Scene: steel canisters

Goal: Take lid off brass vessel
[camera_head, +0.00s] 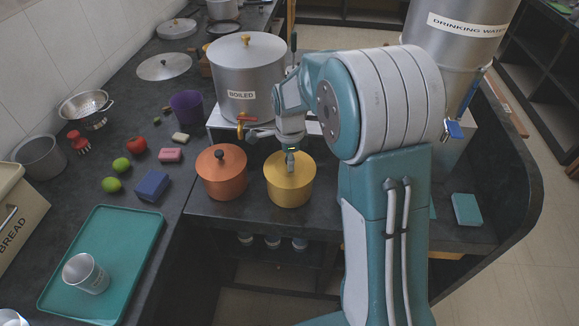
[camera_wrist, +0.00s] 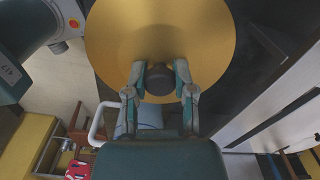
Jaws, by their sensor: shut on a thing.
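The brass vessel (camera_head: 288,190) is a yellow pot standing on the dark counter, right of a copper pot. Its lid (camera_head: 303,168) is on top of it in the head view. My gripper (camera_head: 290,165) is above the lid, reaching down to its middle. In the wrist view the round brass lid (camera_wrist: 205,40) fills the upper middle. My gripper (camera_wrist: 160,78) has its two fingers on either side of the lid's dark knob (camera_wrist: 159,82) and is shut on it. The head view does not show any clear gap between lid and vessel.
The copper pot (camera_head: 222,178) with a dark knob stands close to the left of the brass vessel. The large steel "BOILED" canister (camera_head: 247,82) with its tap (camera_head: 243,128) is behind. A teal tray (camera_head: 110,245) with a metal cup lies at the left.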

